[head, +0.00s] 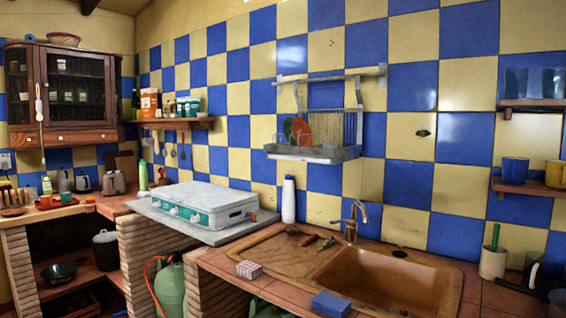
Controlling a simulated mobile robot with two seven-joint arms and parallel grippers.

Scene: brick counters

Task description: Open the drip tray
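A wall-mounted metal dish rack (341,128) hangs on the tiled wall in the middle of the head view. A shallow grey tray (313,154) forms its base, and it is the thing that looks most like a drip tray. A green plate and a reddish plate (300,131) stand upright in the rack. I cannot tell from this distance whether the tray is pulled out. Neither of my grippers is in view.
Below the rack are a brown sink (384,282) with a tap (352,222) and a white bottle (289,200). A teal-and-white stove (205,204) sits to the left. A blue sponge (331,304) lies on the front edge. Mug shelves (527,187) jut out at right.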

